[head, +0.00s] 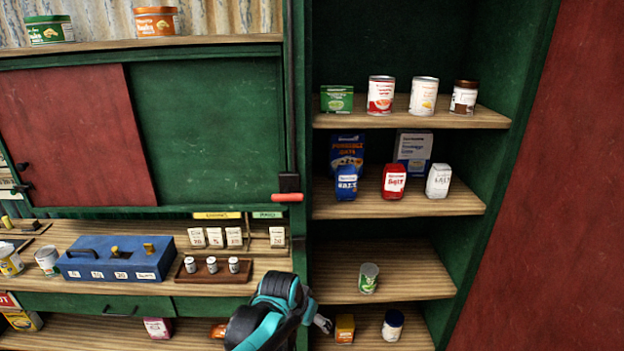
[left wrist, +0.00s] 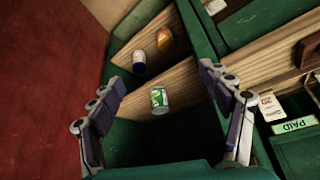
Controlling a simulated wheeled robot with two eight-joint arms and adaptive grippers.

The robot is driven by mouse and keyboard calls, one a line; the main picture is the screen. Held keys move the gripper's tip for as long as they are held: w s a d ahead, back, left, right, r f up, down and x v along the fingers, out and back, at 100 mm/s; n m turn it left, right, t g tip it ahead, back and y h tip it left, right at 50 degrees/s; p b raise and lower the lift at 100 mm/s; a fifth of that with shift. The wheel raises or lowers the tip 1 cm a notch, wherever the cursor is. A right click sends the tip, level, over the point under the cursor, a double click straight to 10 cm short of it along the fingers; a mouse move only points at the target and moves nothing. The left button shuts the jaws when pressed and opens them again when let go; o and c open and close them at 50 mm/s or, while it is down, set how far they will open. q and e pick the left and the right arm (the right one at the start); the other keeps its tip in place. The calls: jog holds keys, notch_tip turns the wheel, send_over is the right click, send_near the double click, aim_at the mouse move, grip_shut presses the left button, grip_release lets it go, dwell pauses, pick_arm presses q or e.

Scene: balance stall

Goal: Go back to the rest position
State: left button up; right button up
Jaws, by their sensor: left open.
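My left gripper (head: 321,323) shows at the bottom middle in the head view, in front of the lower shelves and mostly hidden behind its own dark and teal arm. In the left wrist view its two fingers (left wrist: 162,78) are spread wide with nothing held between them. A green can (head: 367,278) stands alone on the third shelf of the cabinet, to the right of the gripper in the head view. In the left wrist view the green can (left wrist: 159,100) appears beyond and between the fingers, apart from them. My right gripper is in neither view.
An orange box (head: 345,328) and a dark-lidded jar (head: 393,325) stand on the bottom shelf. Upper shelves hold cans, salt packs and boxes. On the counter left are a blue weight box (head: 116,258) and a wooden tray (head: 215,277) of small weights. A red-handled latch (head: 288,197) sticks out.

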pick_arm(q)
jog(key=s+a+r+n+t+y, duration=0.1)
jog(key=s+a+r+n, duration=0.1)
jog(key=s+a, duration=0.6)
jog(key=s+a+r+n+t+y, duration=0.1)
jog(key=s+a+r+n, duration=0.1)
jog(key=s+a, duration=0.7)
jog(key=shift+s+r+n, duration=0.2)
jog(key=shift+s+n, duration=0.6)
jog(key=shift+s, duration=0.45)
jog(key=shift+d, duration=0.1)
